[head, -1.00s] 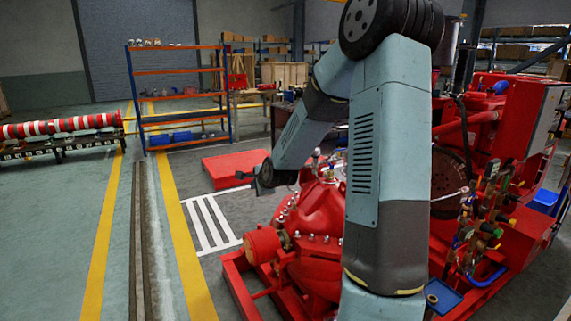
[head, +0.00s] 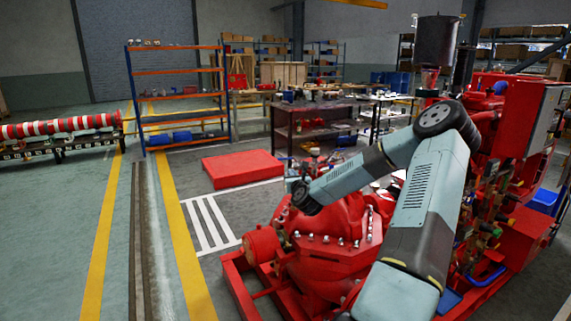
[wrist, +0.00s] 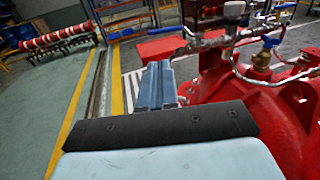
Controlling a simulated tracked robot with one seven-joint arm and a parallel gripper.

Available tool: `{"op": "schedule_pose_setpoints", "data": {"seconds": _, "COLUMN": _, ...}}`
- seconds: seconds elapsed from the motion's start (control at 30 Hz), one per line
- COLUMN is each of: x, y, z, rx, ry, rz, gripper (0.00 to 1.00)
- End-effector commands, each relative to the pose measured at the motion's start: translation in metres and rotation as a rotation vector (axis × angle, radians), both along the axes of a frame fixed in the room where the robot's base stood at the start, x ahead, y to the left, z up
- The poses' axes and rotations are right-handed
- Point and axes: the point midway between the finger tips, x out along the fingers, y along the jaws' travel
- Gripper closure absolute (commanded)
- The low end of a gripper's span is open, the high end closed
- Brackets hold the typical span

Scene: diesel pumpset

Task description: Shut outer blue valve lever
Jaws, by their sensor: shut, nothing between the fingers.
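My gripper (wrist: 157,88) is shut and empty, its two grey-blue fingers together in the wrist view. In the head view my gripper (head: 298,188) is above the front of the red pump (head: 330,235), small and dark. In the wrist view a blue valve handle (wrist: 271,42) sits on a brass fitting over the red pump casing, right of the fingers. The fingers appear apart from both.
Thin metal pipes (wrist: 200,42) cross just right of the fingers. A red block (head: 243,168) lies on the floor beyond the pump. The red engine cabinet (head: 525,115) stands at the right. The floor left of the pump is clear.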

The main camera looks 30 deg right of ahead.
Motion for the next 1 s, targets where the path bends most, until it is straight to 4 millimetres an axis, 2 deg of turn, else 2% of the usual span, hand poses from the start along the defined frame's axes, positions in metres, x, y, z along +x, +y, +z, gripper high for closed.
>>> {"op": "schedule_pose_setpoints", "data": {"seconds": 0.17, "x": 0.009, "y": -0.006, "z": 0.001, "rx": 0.016, "ry": -0.012, "rz": -0.009, "gripper": 1.0}}
{"op": "schedule_pose_setpoints", "data": {"seconds": 0.7, "x": 0.097, "y": -0.028, "z": 0.001, "rx": 0.014, "ry": -0.011, "rz": -0.009, "gripper": 1.0}}
{"op": "schedule_pose_setpoints", "data": {"seconds": 1.0, "x": 0.129, "y": -0.037, "z": 0.0, "rx": 0.014, "ry": -0.009, "rz": -0.008, "gripper": 1.0}}
